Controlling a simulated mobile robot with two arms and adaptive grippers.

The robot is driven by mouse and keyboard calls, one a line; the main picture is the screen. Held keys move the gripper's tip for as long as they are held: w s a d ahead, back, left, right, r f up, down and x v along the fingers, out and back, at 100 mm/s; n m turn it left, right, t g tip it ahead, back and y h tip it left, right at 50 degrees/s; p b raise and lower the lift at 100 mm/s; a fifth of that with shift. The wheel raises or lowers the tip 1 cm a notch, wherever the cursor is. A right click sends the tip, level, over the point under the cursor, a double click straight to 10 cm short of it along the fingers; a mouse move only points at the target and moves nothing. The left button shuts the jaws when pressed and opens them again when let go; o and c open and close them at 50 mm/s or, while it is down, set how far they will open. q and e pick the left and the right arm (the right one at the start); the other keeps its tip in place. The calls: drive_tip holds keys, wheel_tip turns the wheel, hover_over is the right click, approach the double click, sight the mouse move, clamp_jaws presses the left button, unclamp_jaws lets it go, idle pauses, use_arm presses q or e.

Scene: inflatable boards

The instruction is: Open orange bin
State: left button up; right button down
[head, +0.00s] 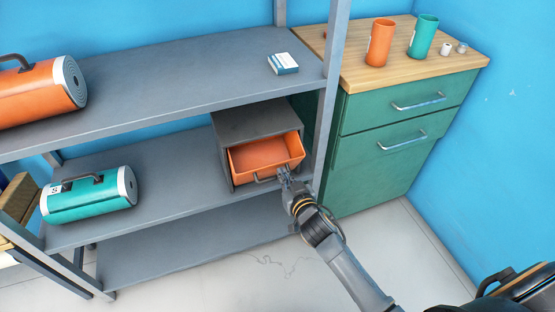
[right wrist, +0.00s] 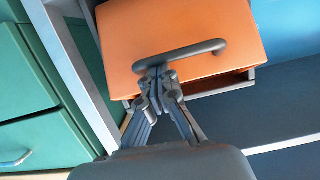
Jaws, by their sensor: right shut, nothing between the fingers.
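The orange bin (head: 262,157) is a drawer in a dark grey housing (head: 245,122) on the middle shelf. It stands partly pulled out, and its empty-looking inside shows from above. Its front (right wrist: 185,35) with a dark grey bar handle (right wrist: 200,49) shows in the right wrist view. My right gripper (head: 284,172) is at the right part of the bin's front in the head view. In the right wrist view its fingertips (right wrist: 157,74) are closed together by the left end of the handle, with nothing held. Whether they touch the handle I cannot tell. My left gripper is out of view.
A shelf upright (head: 333,85) stands close right of the bin, beside a green cabinet (head: 375,165) with a wooden top. An orange roll (head: 35,92) lies on the upper shelf and a teal roll (head: 88,198) on the middle shelf. The floor in front is clear.

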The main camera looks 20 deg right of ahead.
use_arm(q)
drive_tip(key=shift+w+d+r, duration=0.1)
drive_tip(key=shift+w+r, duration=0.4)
use_arm(e)
drive_tip(key=shift+s+d+f, duration=0.1)
drive_tip(key=shift+s+f, duration=0.85)
drive_tip(key=shift+f, duration=0.15)
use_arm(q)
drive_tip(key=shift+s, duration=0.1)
use_arm(e)
drive_tip(key=v, duration=1.2)
